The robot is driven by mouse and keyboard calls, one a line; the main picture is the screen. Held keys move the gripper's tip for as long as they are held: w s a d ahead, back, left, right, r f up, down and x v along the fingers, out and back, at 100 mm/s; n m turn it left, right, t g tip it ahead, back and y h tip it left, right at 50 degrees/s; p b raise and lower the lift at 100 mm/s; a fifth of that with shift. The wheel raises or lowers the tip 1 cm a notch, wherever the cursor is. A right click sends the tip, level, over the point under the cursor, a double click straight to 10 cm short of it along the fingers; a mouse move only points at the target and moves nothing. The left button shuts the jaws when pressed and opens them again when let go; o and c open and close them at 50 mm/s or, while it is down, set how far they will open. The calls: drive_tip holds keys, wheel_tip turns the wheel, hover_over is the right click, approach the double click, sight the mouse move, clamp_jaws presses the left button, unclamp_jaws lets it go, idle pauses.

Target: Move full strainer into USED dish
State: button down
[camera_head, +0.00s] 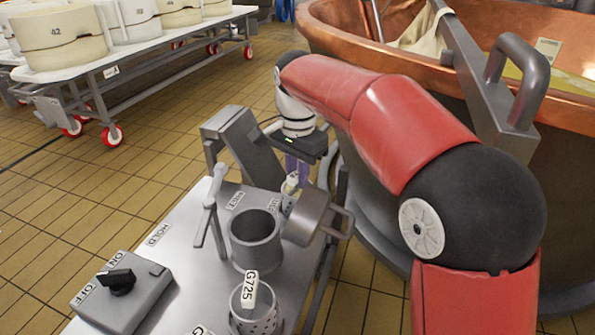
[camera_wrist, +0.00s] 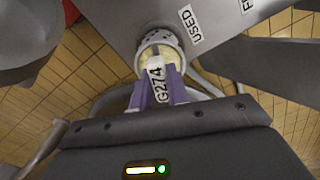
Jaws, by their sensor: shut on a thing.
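My gripper (camera_head: 297,172) has purple fingers, which also show in the wrist view (camera_wrist: 158,92). They are shut on the white tag (camera_wrist: 157,83) marked G274 of a perforated strainer (camera_wrist: 149,41). In the head view its tag (camera_head: 291,183) and a bit of the strainer show beyond the grey cup. The strainer is at the table's far right edge, beside the USED label (camera_wrist: 195,25). A light filling shows in its mouth. I cannot make out the USED dish under it, nor whether the strainer rests on anything.
An open grey cup (camera_head: 255,240) and a tilted metal vessel with a handle (camera_head: 312,217) stand close by. Strainer G725 (camera_head: 253,310) is nearer. A lever (camera_head: 211,212) and switch box (camera_head: 120,290) are left. The copper vat (camera_head: 345,25) is at right.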

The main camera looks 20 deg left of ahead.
drive_tip(key=shift+f, duration=0.55)
idle(0.6)
drive_tip(key=c, duration=1.3)
unclamp_jaws()
